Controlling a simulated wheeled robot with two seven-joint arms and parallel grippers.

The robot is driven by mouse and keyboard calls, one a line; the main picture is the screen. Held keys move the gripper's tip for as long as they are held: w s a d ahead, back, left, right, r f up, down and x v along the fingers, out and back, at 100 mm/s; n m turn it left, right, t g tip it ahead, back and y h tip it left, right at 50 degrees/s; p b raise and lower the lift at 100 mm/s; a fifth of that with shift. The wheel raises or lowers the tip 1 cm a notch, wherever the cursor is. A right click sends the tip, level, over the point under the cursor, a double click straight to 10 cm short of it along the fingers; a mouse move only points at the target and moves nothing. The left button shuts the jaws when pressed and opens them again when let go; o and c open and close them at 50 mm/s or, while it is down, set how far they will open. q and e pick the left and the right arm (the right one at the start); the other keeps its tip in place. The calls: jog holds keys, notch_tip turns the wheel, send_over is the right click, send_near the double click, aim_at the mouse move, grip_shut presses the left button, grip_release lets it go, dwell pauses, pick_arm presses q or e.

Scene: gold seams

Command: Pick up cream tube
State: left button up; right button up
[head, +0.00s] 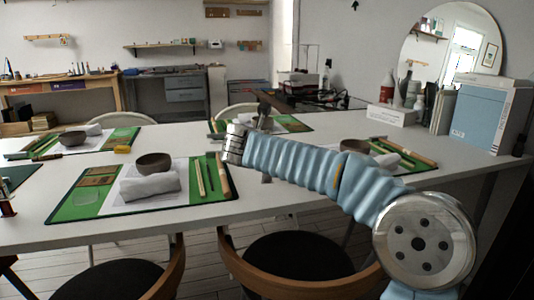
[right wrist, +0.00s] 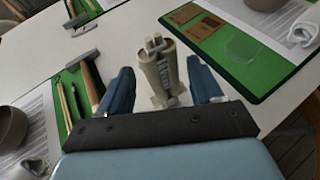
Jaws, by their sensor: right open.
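The cream tube (right wrist: 161,76) shows in the right wrist view, on the white table. It is pale beige with lettering along its side and a narrower top end. My right gripper (right wrist: 160,64) is open, with one blue finger on each side of the tube and gaps showing between. In the head view my right arm reaches left over the table, and I cannot make out the tube there. My left gripper is not in view.
Green mats (head: 70,205) with paper, bowls (head: 154,163), rolled cloths (head: 150,187) and sticks lie around the table. In the right wrist view a hammer (right wrist: 84,62) lies left of the tube. Chairs (head: 290,262) stand at the table's near edge.

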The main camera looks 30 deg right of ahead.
jog(key=x, duration=0.3)
jog(key=shift+w+d+f, duration=0.1)
jog(key=shift+d+f, duration=0.05)
jog(key=shift+d, duration=0.15)
jog(key=c, duration=1.1)
jog(key=shift+o, duration=0.2)
jog(key=shift+r, duration=0.45)
jog(key=s+a+r+p, duration=0.3)
jog(key=s+a+r, duration=0.4)
jog(key=a+r, duration=0.4)
jog(key=shift+s+a+r+p, duration=0.35)
jog(key=shift+a+r, duration=0.05)
jog(key=shift+r, duration=0.2)
